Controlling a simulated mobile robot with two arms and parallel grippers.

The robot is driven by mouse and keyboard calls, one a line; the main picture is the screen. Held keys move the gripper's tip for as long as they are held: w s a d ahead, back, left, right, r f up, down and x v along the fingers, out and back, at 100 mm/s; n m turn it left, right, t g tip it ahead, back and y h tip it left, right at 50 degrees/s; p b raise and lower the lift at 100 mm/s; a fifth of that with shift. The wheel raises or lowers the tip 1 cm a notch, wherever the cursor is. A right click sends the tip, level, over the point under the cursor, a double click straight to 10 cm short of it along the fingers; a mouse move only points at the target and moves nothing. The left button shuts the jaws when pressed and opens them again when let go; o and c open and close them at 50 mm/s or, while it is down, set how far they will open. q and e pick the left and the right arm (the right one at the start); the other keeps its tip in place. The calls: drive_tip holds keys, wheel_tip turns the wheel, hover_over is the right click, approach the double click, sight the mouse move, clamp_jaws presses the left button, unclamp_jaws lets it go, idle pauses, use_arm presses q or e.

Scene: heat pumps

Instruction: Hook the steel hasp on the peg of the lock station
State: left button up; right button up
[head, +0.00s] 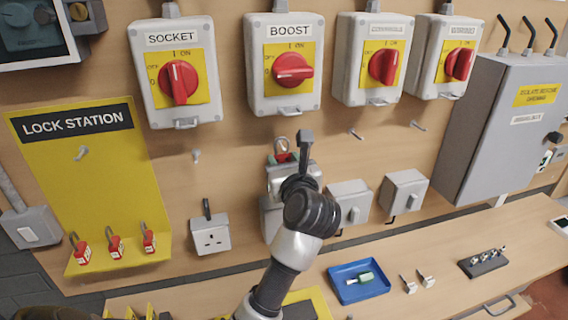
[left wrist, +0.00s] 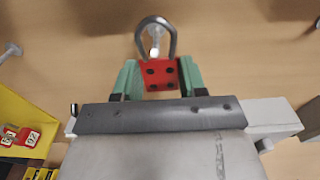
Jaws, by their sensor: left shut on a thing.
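The steel hasp (head: 284,157) has a red body and a steel loop. My left gripper (head: 283,162) is shut on its red body in front of the wooden board, below the BOOST switch. In the left wrist view the hasp (left wrist: 162,74) sits between the green fingertips (left wrist: 155,80), loop up. A peg (left wrist: 155,38) on the board shows through the loop; I cannot tell whether the loop rests on it. The yellow lock station (head: 75,195) is at the left, with a bare peg (head: 81,153). My right gripper is not in view.
Several red padlocks (head: 115,246) stand on the station's bottom ledge. Other pegs (head: 195,155) stick out of the board under the switches. A socket box (head: 209,233) lies between station and gripper. A blue tray (head: 341,297) is on the bench.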

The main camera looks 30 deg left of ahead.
sight(282, 160)
use_arm(q)
drive_tip(key=shift+s+d, duration=0.1)
drive_tip(key=shift+v, duration=1.4)
drive_tip(key=b+v, duration=0.1)
drive_tip(key=v, duration=0.5)
drive_tip(key=shift+f, duration=0.2)
idle(0.5)
drive_tip(key=shift+d, duration=0.1)
idle(0.9)
